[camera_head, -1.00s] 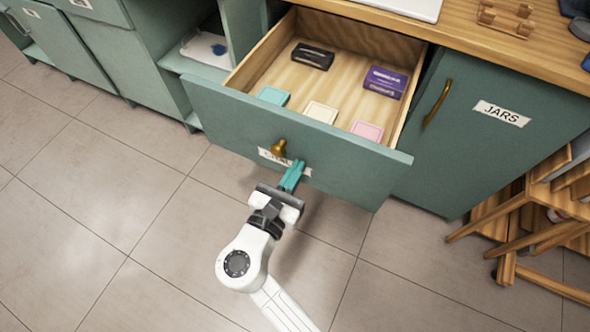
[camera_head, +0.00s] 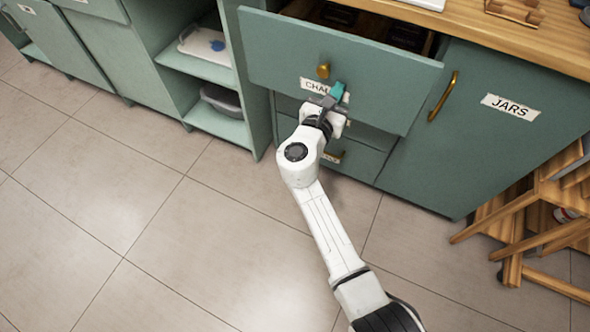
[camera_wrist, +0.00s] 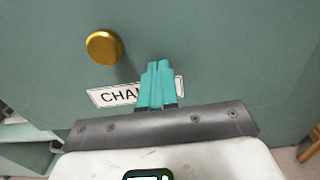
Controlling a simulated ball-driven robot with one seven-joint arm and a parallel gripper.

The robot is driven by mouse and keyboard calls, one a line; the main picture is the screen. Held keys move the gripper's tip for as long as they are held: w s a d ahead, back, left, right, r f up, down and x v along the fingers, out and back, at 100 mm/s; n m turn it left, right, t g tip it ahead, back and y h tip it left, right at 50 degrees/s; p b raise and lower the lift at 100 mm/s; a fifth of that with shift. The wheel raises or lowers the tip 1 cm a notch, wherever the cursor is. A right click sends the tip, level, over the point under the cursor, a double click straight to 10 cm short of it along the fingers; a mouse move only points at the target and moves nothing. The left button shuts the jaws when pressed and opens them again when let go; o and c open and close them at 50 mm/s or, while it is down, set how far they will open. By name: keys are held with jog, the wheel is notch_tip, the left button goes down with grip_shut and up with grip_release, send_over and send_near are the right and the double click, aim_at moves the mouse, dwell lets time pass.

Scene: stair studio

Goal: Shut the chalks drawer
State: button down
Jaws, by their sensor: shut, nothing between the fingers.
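The chalks drawer (camera_head: 375,85) has a green front with a brass knob (camera_head: 323,71) and a partly covered label (camera_head: 312,86) starting "CHA". In the wrist view the shut fingers (camera_wrist: 158,80) point at the front beside the knob (camera_wrist: 104,47). They look to be touching the front.
A green cupboard door labelled JARS (camera_head: 510,107) with a brass handle (camera_head: 443,97) is to the right. Wooden easels or stools (camera_head: 535,215) stand at the lower right. Open shelves (camera_head: 215,110) with a grey tub are to the left. The tiled floor in front is clear.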

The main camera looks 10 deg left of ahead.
jog(key=b+x, duration=0.2)
jog(key=x, duration=0.2)
jog(key=b+x, duration=0.2)
jog(key=x, duration=0.2)
jog(key=b+x, duration=0.2)
jog(key=x, duration=0.2)
jog(key=shift+w+d+f, duration=0.1)
jog(key=shift+d+f, duration=0.05)
jog(key=shift+f, duration=0.1)
jog(key=shift+w+d+r+b, duration=0.1)
jog(key=shift+w+r+b, duration=0.05)
jog(key=shift+w+b, duration=0.35)
jog(key=shift+r, duration=0.2)
